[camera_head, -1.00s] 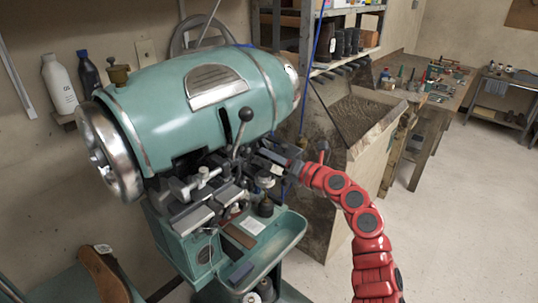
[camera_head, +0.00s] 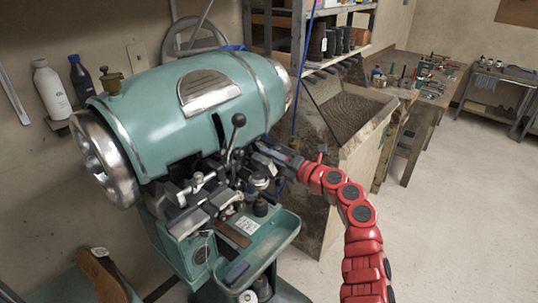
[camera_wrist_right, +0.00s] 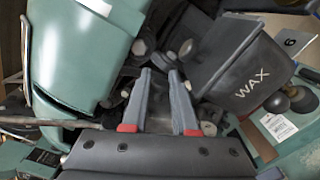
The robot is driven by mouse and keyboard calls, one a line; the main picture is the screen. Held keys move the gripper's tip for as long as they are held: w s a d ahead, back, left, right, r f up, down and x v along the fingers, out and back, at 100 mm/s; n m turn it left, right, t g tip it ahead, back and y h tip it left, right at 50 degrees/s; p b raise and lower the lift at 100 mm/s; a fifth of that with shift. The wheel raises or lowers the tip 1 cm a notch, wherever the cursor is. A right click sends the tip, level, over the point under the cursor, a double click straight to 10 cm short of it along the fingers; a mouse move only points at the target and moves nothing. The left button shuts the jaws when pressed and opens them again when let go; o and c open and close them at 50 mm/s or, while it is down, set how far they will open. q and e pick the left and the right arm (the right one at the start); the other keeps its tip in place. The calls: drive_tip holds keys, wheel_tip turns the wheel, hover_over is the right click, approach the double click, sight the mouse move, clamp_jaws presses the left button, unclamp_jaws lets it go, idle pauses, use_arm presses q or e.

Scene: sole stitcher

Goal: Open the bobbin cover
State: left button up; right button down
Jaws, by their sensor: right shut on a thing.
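The green sole stitcher (camera_head: 150,115) fills the middle left of the head view, with dark metal parts under its drum. My right arm comes in from the lower right, and its gripper (camera_head: 262,150) is at the right side of these parts. In the wrist view the two grey fingers (camera_wrist_right: 160,82) reach in among the dark parts and are shut on a small machine part between them. I cannot tell for sure that this part is the bobbin cover, as the fingers and nearby parts hide it. My left gripper is not in view.
A dark box marked WAX (camera_wrist_right: 248,75) is close to the right of the fingers in the wrist view. A ball-topped lever (camera_head: 239,119) stands left of my gripper. A green tray (camera_head: 268,245) lies below. A wooden bin (camera_head: 350,150) stands behind my arm.

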drive_tip(key=c, duration=0.7)
unclamp_jaws()
drive_tip(key=shift+s+f, duration=0.1)
